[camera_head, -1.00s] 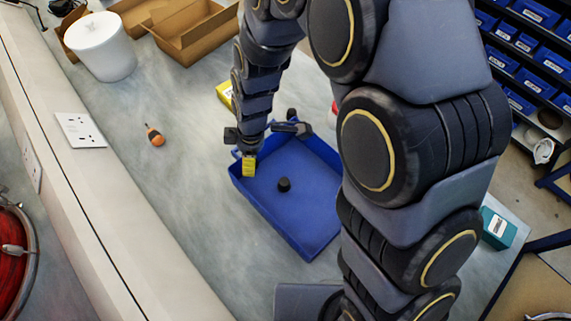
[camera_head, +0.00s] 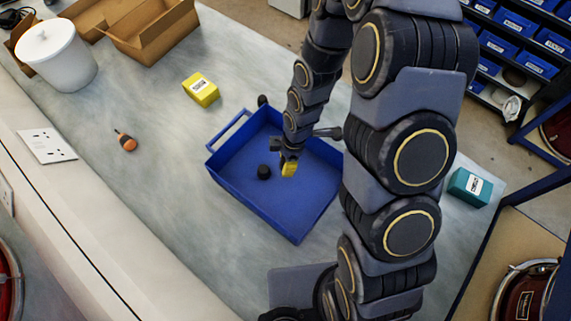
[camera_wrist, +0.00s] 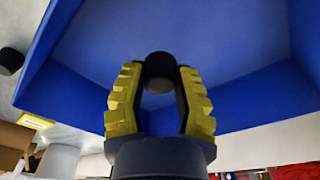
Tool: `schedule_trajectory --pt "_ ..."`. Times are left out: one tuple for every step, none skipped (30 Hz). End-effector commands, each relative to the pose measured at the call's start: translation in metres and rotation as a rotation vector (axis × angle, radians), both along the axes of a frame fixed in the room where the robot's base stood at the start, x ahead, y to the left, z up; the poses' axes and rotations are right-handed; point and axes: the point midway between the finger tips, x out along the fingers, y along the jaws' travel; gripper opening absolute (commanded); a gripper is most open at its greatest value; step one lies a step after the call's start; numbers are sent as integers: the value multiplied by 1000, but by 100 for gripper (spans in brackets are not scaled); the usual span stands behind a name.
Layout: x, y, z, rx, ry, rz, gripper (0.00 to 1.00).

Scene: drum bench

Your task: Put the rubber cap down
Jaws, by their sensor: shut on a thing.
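My gripper (camera_head: 289,170) has yellow fingertips and is over the inside of the blue tray (camera_head: 235,205). In the wrist view my gripper (camera_wrist: 160,95) is shut on a dark round rubber cap (camera_wrist: 160,68), which sits between the finger pads. The head view does not clearly show this held cap. Another black cap (camera_head: 263,172) stands on the tray floor, just left of my gripper. The blue tray floor (camera_wrist: 225,35) fills much of the wrist view; the gap under the held cap cannot be judged.
A black round object (camera_head: 262,100) lies outside the tray's far side. A teal box (camera_head: 469,187) is at right. Raised tray walls surround my gripper.

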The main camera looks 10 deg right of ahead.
Motion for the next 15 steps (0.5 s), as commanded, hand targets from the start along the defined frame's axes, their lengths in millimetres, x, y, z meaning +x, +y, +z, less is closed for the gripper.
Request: schedule_trajectory --pt "-1 0 -5 -1 3 0 14" --pt "-1 0 -9 0 3 0 14" --pt "-1 0 -14 0 4 0 14" --pt "-1 0 -19 0 5 -1 14" --pt "-1 0 -22 0 5 -1 14" --pt "-1 0 -27 0 5 -1 14" --pt "-2 0 -30 0 5 0 14" --pt "-2 0 -33 0 5 0 14" --pt "-2 0 -35 0 4 1 14" --pt "-1 0 -36 0 3 0 14" --pt "-1 0 -36 1 2 0 14" --pt "-1 0 -35 1 1 0 14" --pt "-1 0 -35 1 1 0 14" --pt "-1 0 -35 1 1 0 14" --pt "-1 0 -35 1 1 0 14"
